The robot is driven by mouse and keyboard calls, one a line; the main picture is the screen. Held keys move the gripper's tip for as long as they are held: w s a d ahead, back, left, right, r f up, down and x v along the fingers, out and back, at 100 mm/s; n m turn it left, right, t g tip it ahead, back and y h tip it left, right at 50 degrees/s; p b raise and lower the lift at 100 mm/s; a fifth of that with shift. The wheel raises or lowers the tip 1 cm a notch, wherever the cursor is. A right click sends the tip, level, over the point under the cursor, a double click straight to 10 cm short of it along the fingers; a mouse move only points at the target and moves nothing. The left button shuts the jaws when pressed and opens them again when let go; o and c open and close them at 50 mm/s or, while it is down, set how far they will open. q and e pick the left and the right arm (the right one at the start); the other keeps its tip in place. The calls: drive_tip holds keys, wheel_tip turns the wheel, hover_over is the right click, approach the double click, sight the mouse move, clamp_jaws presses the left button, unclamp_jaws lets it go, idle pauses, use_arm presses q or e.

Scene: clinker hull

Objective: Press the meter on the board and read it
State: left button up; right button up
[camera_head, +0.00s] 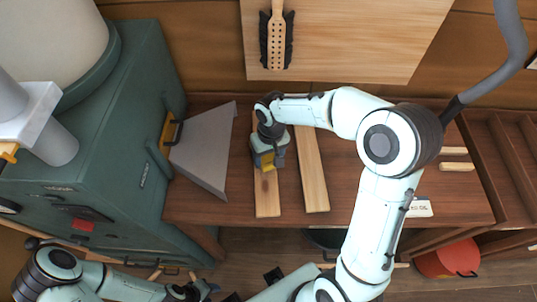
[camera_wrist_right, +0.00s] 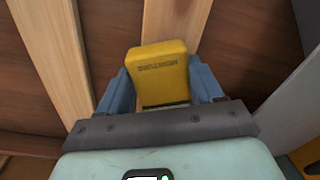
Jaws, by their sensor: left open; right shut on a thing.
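A yellow meter (camera_wrist_right: 160,65) with dark lettering is held between the blue-grey fingers of my right gripper (camera_wrist_right: 160,95). In the head view the meter (camera_head: 267,161) shows as a small yellow block over the left of two pale boards (camera_head: 267,200). This board (camera_wrist_right: 170,22) runs behind the meter in the wrist view. I cannot tell whether the meter touches it. The meter's display is not visible. My left gripper (camera_head: 198,290) is open and empty at the bottom edge, away from the boards.
A grey wedge-shaped plate (camera_head: 205,150) projects from the green machine (camera_head: 100,150) left of the boards. A perforated wooden paddle (camera_head: 276,40) is on a panel above. A white card (camera_head: 419,207) and small wood strips (camera_head: 456,166) lie right. A red bucket (camera_head: 447,260) stands below.

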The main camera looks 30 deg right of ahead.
sight(269, 157)
use_arm(q)
drive_tip(key=shift+s+f, duration=0.2)
drive_tip(key=shift+f, duration=0.1)
use_arm(e)
drive_tip(key=shift+f, duration=0.4)
use_arm(q)
drive_tip(key=shift+s+f+b, duration=0.1)
drive_tip(key=shift+b, duration=0.2)
use_arm(e)
drive_tip(key=shift+s+f, duration=0.15)
drive_tip(key=shift+f, duration=0.05)
idle(1.2)
drive_tip(key=shift+w+r+p, duration=0.2)
drive_tip(key=shift+r+p, duration=1.8)
drive_tip(key=shift+r, duration=2.25)
use_arm(q)
drive_tip(key=w+r, duration=0.4)
drive_tip(key=r, duration=0.1)
drive_tip(key=shift+w, duration=0.3)
use_arm(e)
drive_tip(key=shift+f, duration=0.1)
use_arm(q)
drive_tip(key=shift+s, duration=0.1)
use_arm(e)
drive_tip(key=shift+s, duration=0.1)
